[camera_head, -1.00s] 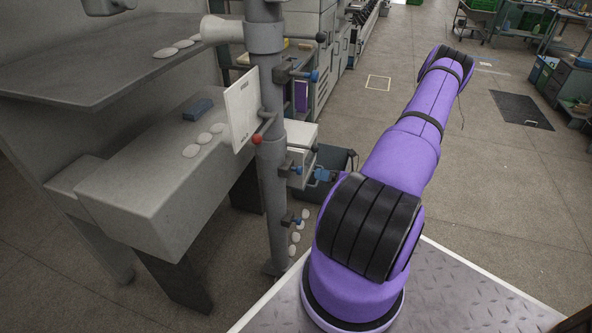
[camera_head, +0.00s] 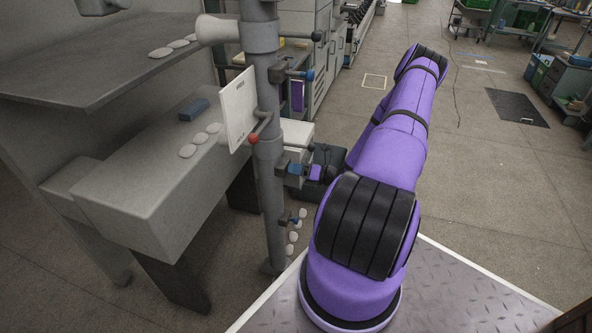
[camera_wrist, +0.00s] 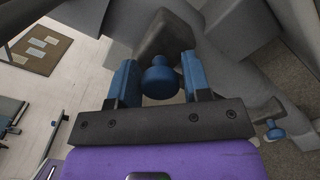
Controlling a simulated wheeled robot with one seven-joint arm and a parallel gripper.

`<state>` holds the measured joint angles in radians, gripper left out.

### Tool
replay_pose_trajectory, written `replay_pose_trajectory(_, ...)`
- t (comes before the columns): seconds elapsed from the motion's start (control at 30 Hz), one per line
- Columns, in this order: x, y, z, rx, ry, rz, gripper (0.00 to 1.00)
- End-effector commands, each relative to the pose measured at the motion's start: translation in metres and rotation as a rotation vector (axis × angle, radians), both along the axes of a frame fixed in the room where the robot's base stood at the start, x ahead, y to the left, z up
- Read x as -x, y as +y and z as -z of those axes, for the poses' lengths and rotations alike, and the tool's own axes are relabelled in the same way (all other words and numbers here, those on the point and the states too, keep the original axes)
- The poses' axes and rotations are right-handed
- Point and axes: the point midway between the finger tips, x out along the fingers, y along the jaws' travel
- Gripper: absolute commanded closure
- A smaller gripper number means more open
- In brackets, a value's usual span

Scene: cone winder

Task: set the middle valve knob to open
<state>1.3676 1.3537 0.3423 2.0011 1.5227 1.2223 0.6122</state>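A grey vertical pipe (camera_head: 271,200) carries valves with blue knobs. My gripper (camera_head: 293,169) is at the middle valve, pointing left at the pipe, and hides most of that knob. In the wrist view, the round blue middle knob (camera_wrist: 160,78) sits between my two blue fingers (camera_wrist: 159,66). The fingers are apart, one on each side of it, with narrow gaps showing. Another blue knob (camera_wrist: 275,131) shows at the right.
A red-tipped lever (camera_head: 254,138) and a white panel (camera_head: 238,108) are on the pipe above the middle valve. A grey machine bench (camera_head: 140,215) stands to the left. The floor at right is open.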

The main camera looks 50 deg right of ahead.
Motion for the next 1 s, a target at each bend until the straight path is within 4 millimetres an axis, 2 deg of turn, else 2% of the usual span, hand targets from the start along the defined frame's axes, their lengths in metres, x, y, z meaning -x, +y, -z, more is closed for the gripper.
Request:
replay_pose_trajectory(0.03, 0.0, 0.0, 0.0, 0.0, 0.0, 0.0, 0.67)
replay_pose_trajectory(0.17, 0.0, 0.0, 0.0, 0.0, 0.0, 0.0, 0.97)
replay_pose_trajectory(0.2, 0.0, 0.0, 0.0, 0.0, 0.0, 0.0, 1.0)
replay_pose_trajectory(0.37, 0.006, -0.003, 0.0, 0.001, 0.0, 0.001, 1.0)
replay_pose_trajectory(0.6, 0.039, -0.017, 0.0, 0.001, 0.001, 0.003, 1.0)
replay_pose_trajectory(0.87, 0.043, -0.018, 0.001, 0.001, 0.003, 0.001, 1.0)
replay_pose_trajectory(0.9, 0.043, -0.018, 0.001, 0.001, 0.003, 0.001, 0.61)
replay_pose_trajectory(1.0, 0.043, -0.018, 0.0, 0.001, 0.001, 0.001, 0.4)
